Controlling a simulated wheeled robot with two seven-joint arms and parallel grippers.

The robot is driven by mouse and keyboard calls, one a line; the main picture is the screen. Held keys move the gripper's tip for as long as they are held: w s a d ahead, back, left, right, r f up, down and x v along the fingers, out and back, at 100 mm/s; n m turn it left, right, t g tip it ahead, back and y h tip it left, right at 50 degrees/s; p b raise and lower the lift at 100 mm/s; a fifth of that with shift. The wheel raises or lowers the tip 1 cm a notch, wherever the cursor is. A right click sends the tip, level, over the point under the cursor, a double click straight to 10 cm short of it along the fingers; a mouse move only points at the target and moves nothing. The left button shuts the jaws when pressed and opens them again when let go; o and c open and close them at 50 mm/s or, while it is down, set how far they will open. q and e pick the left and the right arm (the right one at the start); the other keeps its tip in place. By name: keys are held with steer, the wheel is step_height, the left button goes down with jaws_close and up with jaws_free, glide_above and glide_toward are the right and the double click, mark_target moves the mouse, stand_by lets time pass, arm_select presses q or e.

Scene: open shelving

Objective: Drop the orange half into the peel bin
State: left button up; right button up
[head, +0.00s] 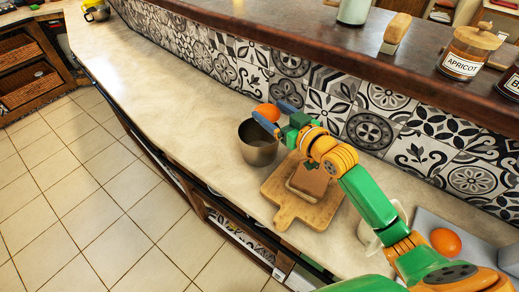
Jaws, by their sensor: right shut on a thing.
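My right gripper (275,114) reaches in from the lower right, its blue fingers over the back rim of the metal bin. It is shut on the orange half (266,111), which shows between and beyond the fingers. The peel bin (258,152) is a grey metal cup standing upright on the pale counter. The orange half appears above or just behind its far rim; its exact height is hard to tell. My left gripper is out of view.
A wooden board (284,211) with a brown block (309,181) lies right of the bin. Another orange (445,242) sits on a grey surface at lower right. A tiled wall and raised ledge (300,27) with jars run behind. The counter (165,84) left of the bin is clear.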

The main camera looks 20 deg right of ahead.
steer(key=shift+w+f+b, duration=0.25)
steer(key=shift+f+b, duration=0.05)
steer(key=shift+f, duration=0.7)
steer(key=shift+w, duration=0.15)
steer(key=shift+r, duration=0.15)
steer(key=o, duration=1.2)
steer(key=shift+s+r, duration=0.1)
steer(key=shift+s, duration=0.15)
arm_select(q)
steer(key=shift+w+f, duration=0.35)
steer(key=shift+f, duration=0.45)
arm_select(e)
steer(key=shift+o, duration=0.2)
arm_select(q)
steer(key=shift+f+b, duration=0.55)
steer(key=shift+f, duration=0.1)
arm_select(e)
steer(key=v, duration=0.7)
